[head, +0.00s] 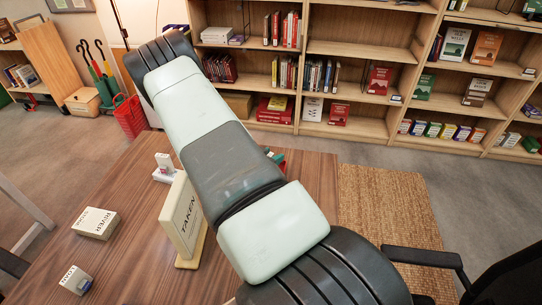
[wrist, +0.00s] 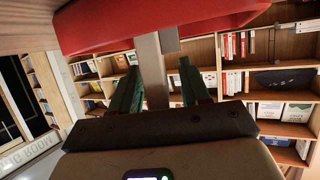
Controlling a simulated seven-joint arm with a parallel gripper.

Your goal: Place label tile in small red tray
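My arm crosses the head view and hides much of the table; my gripper is not visible there. A red, tray-like shape (wrist: 160,28), probably the small red tray, spans the top of the wrist view.
A TAKEN sign (head: 184,217) stands on the wooden table (head: 130,240) beside my arm. A cream RIVER STONE block (head: 96,223) lies to its left, and a small white stand (head: 163,168) behind it. A chair (head: 430,259) is at right. Bookshelves line the back.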

